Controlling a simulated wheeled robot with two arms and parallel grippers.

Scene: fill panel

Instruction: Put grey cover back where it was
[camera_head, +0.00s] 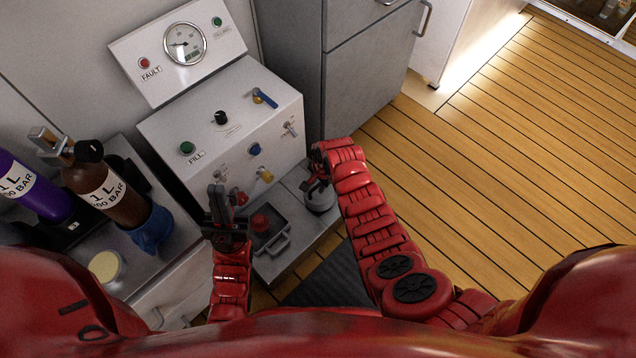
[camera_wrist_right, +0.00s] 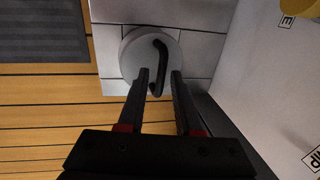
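The grey cover (camera_head: 321,200) is a round disc with a dark curved handle. It lies at the right end of the low grey ledge in the head view. It also shows in the right wrist view (camera_wrist_right: 134,62). My right gripper (camera_head: 318,172) is over it; in the wrist view its two fingers (camera_wrist_right: 160,78) stand apart on either side of the handle, with gaps visible. My left gripper (camera_head: 219,192) is near the panel's lower left, its fingers close together; I cannot tell whether they touch. It holds nothing visible.
A dark square recess (camera_head: 268,238) with a red knob (camera_head: 260,222) is in the ledge between my arms. The fill panel (camera_head: 225,120) with knobs and valves stands behind. Gas bottles (camera_head: 105,188) lie at left. A grey cabinet (camera_head: 365,80) is behind right; wooden floor (camera_head: 480,170) is clear.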

